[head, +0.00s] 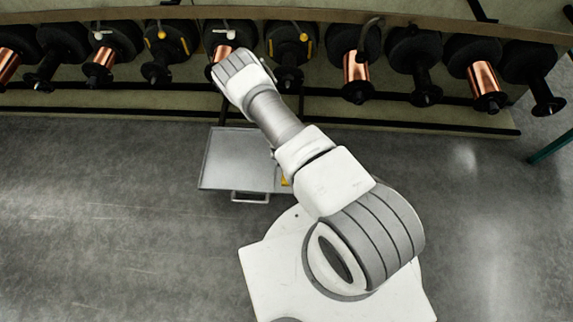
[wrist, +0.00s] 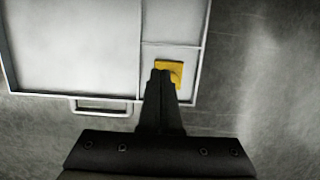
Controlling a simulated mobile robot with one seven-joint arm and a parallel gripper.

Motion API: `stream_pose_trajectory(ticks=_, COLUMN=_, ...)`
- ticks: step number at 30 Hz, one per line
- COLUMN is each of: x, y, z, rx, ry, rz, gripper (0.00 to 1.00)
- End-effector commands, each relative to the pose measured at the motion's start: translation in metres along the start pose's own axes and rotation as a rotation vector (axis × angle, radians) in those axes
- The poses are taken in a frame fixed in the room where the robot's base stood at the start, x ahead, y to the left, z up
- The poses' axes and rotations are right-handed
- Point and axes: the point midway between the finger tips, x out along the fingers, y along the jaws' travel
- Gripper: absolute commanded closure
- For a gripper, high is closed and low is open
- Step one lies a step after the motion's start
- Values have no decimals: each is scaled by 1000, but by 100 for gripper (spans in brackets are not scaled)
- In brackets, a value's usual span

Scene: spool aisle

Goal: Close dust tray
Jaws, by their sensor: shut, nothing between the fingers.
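The dust tray (head: 232,155) is a shallow grey metal tray, pulled out from under the spool machine over the floor. Its bar handle (head: 250,198) is on the near edge. In the wrist view the tray (wrist: 75,45) has a divider and a smaller right-hand section, and the handle (wrist: 103,110) shows left of my gripper. My gripper (wrist: 160,74) is shut and empty. Its fingertips overlap the front right part of the tray in the picture; whether they touch it I cannot tell. In the head view my arm hides the gripper and part of the tray.
A yellow piece (wrist: 172,70) lies in the tray's right section, beside my fingertips. A row of black spool holders, some with copper spools (head: 355,68), lines the machine (head: 430,128) behind the tray. The grey floor (head: 100,220) is clear to the left.

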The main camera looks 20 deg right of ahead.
Motion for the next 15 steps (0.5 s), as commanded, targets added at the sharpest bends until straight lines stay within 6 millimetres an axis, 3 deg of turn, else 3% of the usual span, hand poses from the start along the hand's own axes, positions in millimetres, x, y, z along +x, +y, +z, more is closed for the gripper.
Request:
stream_pose_trajectory(ticks=5, x=19, y=-1, z=-5, rx=-17, ry=2, rz=2, gripper=100)
stream_pose_trajectory(ticks=15, x=80, y=-1, z=-6, rx=-11, ry=3, rz=2, gripper=100)
